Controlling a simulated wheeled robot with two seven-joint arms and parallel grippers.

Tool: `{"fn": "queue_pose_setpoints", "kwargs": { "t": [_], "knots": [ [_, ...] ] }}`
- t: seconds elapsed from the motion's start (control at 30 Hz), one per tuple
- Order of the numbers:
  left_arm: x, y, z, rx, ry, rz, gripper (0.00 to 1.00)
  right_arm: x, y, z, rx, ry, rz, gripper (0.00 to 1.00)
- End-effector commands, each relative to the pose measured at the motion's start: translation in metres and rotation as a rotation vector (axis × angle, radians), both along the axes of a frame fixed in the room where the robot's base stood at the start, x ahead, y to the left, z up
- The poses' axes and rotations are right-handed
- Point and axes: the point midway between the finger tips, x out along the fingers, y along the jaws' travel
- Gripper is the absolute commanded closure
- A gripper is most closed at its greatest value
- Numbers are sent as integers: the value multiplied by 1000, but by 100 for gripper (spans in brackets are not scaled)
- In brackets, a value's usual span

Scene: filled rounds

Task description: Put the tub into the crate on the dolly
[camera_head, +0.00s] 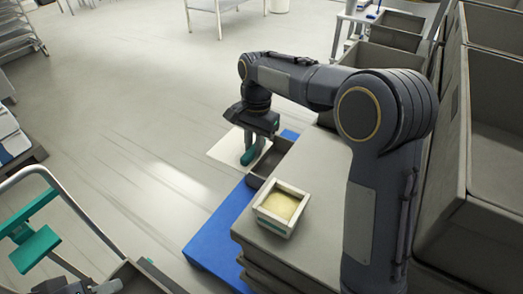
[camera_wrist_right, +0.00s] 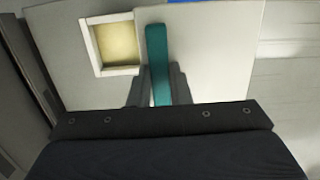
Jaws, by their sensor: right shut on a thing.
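The tub (camera_head: 281,205), a small pale square box with yellowish filling, stands upright on a flat grey top (camera_head: 318,185). It also shows in the right wrist view (camera_wrist_right: 115,45), left of my fingers and apart from them. A blue dolly (camera_head: 212,245) lies low beside and under the grey stack. A dark open crate (camera_head: 271,160) shows behind the tub, partly hidden by my gripper. My right gripper (camera_head: 250,152) is above and left of the tub, shut on a narrow teal piece (camera_wrist_right: 157,60). I cannot make out my left gripper.
Tall grey crates (camera_head: 495,130) stand close on the right, beside my right arm. A cart with a metal rail (camera_head: 85,215) and teal parts (camera_head: 36,248) is at the lower left. The floor (camera_head: 140,110) in the middle left is clear.

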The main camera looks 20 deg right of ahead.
Motion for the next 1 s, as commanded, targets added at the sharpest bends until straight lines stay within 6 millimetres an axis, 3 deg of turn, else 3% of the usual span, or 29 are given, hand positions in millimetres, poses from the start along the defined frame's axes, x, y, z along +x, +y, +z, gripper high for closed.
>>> {"fn": "queue_pose_setpoints", "kwargs": {
  "t": [0.53,1.0],
  "knots": [
    [0,0,41,0,0,0,64,0,0,42,1,-1,0,100],
    [0,0,41,0,0,0,64,0,0,42,1,-1,0,100]
  ]
}}
